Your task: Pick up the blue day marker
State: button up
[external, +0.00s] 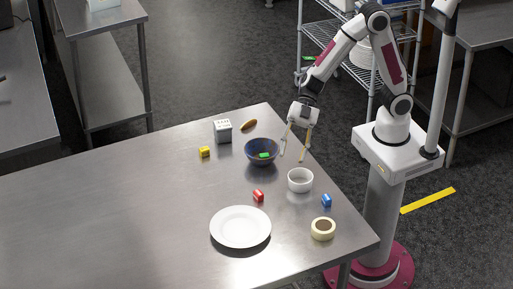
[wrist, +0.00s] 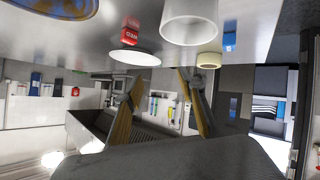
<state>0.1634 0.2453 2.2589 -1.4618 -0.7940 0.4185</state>
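The blue day marker (external: 326,200) is a small blue block on the steel table near its right edge, between the white bowl and the tape roll. It also shows at the top of the wrist view (wrist: 230,40). My gripper (external: 292,157) is open and empty, its two tan fingers spread. It hangs above the table's right edge, beside the blue bowl and behind the white bowl, apart from the marker. In the wrist view both fingers show with nothing between them.
A white bowl (external: 300,187) and a cream tape roll (external: 323,236) flank the marker. A red block (external: 258,196), white plate (external: 240,228), yellow block (external: 204,151), white box (external: 223,131), brown oval item (external: 248,124) and blue bowl (external: 252,158) holding a green block (external: 264,155) stand around. The table's left is clear.

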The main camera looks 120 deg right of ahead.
aim_at(326, 195)
jog(key=s+a+f+n+g+y, duration=0.1)
jog(key=s+g, duration=0.1)
jog(key=s+a+f+g+y, duration=0.1)
jog(key=s+a+f, duration=0.1)
jog(key=s, duration=0.1)
jog(key=s+a+f+n+g+y, duration=0.1)
jog(key=s+a+f+g+y, duration=0.1)
jog(key=s, duration=0.1)
jog(key=shift+f+n+g, duration=0.1)
jog(key=shift+n+g, duration=0.2)
jog(key=shift+a, duration=0.1)
jog(key=shift+x, duration=3.25)
jog(key=shift+w, duration=0.15)
jog(key=shift+a+f, duration=0.15)
jog(key=shift+x, duration=2.45)
jog(key=shift+w+f, duration=0.1)
jog(key=shift+w, duration=0.05)
jog(key=c, duration=1.1)
